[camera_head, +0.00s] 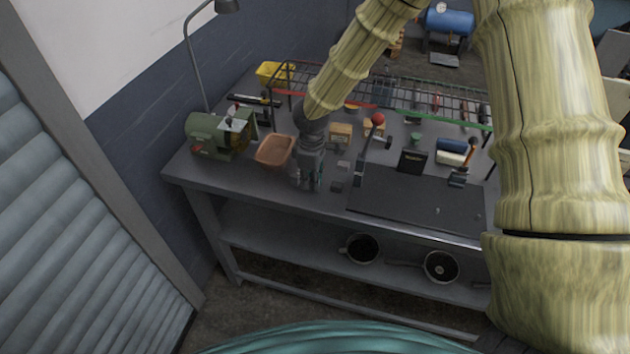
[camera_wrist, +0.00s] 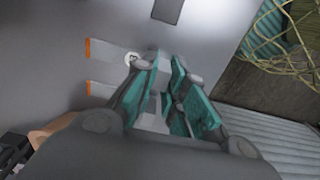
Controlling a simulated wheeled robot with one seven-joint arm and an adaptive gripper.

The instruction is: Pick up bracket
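My gripper (camera_head: 311,184) points down just above the front part of the workbench, right of the tan tray. In the wrist view, the fingers of my gripper (camera_wrist: 168,72) come close together at their tips. A light grey piece (camera_wrist: 183,66) shows at the tips; I cannot tell whether it is held, or whether it is the bracket. Small grey pieces lie on the bench right of the gripper, one dark block (camera_head: 337,187) near the front edge and a lighter one (camera_head: 343,165) behind it. None is clearly recognisable as the bracket.
The tan tray (camera_head: 275,150) and a green machine (camera_head: 222,135) stand left of the gripper. A dark mat (camera_head: 415,207) covers the bench's right front. A red-topped lever tool (camera_head: 367,150), small boxes (camera_head: 340,133) and a wire rack (camera_head: 430,98) stand behind. Pans (camera_head: 440,266) sit on the lower shelf.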

